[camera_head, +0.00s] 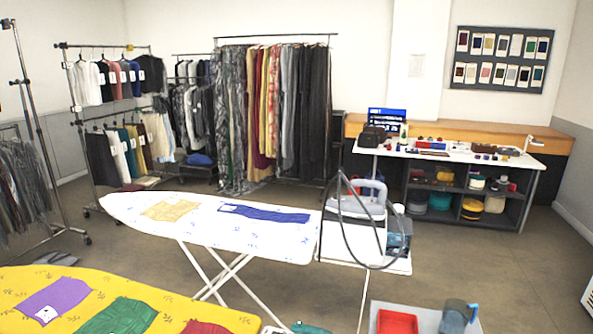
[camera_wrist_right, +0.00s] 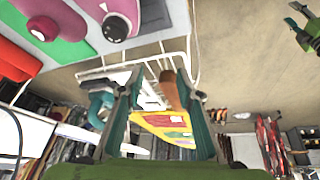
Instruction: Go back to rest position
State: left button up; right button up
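The head view shows neither gripper for certain. In the right wrist view my right gripper (camera_wrist_right: 157,78) has its two dark green fingers spread apart. A brown, rounded thing (camera_wrist_right: 170,92) shows between the fingers, close to the right-hand one; I cannot tell its distance, but the fingers are not closed on it. A green and dark jointed shape (camera_wrist_right: 304,36) at the top right corner of that view looks like my left gripper. It is small and cut off, so its opening is unclear.
A yellow ironing board (camera_head: 150,280) with coloured cloths fills the head view's lower left. A white ironing board (camera_head: 150,204) with an iron (camera_head: 355,206) stands behind. A red tray (camera_head: 397,322) and blue-grey jug (camera_head: 456,315) are at the bottom. Floor at right (camera_head: 500,270) is clear.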

jog(key=s+d+f+m+h, duration=0.15)
jog(key=s+d+m, duration=0.25)
jog(key=s, duration=0.4)
jog(key=s+d+f+m+h, duration=0.1)
jog(key=s+d+m+h, duration=0.2)
jog(key=s, duration=0.4)
notch_tip(320, 180, down, 28)
jog(key=s+m+g+y+b, duration=0.1)
jog(key=s+b, duration=0.1)
jog(key=s+d+f+g, duration=0.1)
jog(key=s+d+f, duration=0.2)
jog(key=s+f, duration=1.4)
jog(key=shift+f+g+b, duration=0.15)
jog(key=shift+g+b, duration=0.15)
jog(key=shift+b, duration=0.1)
